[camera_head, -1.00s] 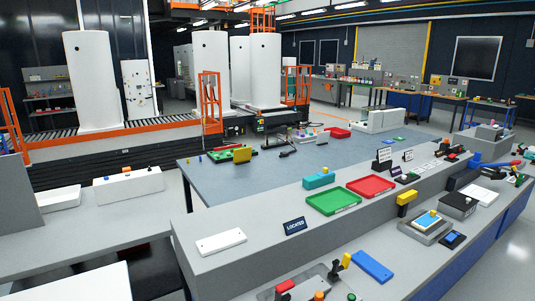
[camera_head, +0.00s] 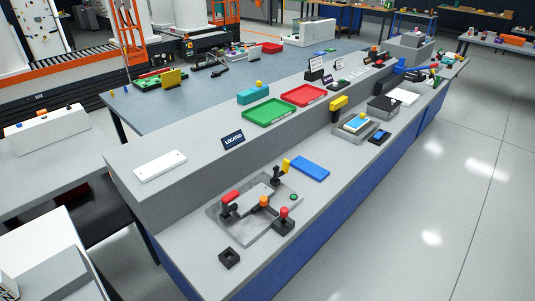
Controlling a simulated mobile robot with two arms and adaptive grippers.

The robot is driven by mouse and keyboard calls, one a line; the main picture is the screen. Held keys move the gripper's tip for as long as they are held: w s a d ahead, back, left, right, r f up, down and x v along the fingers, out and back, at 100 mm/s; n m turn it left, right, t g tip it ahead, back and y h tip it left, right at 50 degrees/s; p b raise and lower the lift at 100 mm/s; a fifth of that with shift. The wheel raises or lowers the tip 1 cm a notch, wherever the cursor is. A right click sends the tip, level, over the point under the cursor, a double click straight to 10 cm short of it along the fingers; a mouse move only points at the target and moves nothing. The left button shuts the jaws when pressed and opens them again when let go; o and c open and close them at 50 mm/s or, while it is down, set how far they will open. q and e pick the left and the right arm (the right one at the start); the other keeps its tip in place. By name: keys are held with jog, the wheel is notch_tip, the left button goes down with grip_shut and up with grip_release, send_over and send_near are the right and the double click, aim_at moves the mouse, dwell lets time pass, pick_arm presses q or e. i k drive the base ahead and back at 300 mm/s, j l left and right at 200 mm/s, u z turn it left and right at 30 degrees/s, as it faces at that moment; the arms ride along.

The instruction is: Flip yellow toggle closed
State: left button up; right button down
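The toggle clamp with a yellow handle (camera_head: 286,165) stands at the back edge of a grey metal fixture plate (camera_head: 233,231) on the near bench. Its yellow handle points upward, and its black base is small in this view. An orange knob (camera_head: 264,201) and a red knob (camera_head: 284,211) are on the same plate. Neither of my grippers is in view.
A black square piece (camera_head: 229,258) is in front of the plate. Green (camera_head: 270,112) and red (camera_head: 304,96) trays sit on the raised ledge. The floor at right is clear.

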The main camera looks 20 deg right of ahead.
aim_at(286, 163)
jog(key=i+l+u, duration=0.1)
jog(key=u, duration=0.3)
jog(key=l+u, duration=0.25)
jog(key=u, duration=0.15)
jog(key=l+u, duration=0.25)
jog(key=u, duration=0.15)
jog(key=l+u, duration=0.15)
jog(key=l, duration=0.45)
jog(key=l+u, duration=0.15)
jog(key=l, duration=0.4)
jog(key=l+u, duration=0.15)
jog(key=l, duration=0.45)
jog(key=k+l+u, duration=0.15)
jog(key=l, duration=0.4)
jog(key=l+u, duration=0.2)
jog(key=l, duration=0.4)
jog(key=k+l, duration=0.15)
jog(key=l, duration=0.25)
jog(key=k+l, duration=0.1)
jog(key=l, duration=0.35)
jog(key=k+l, duration=0.15)
jog(key=l, duration=0.25)
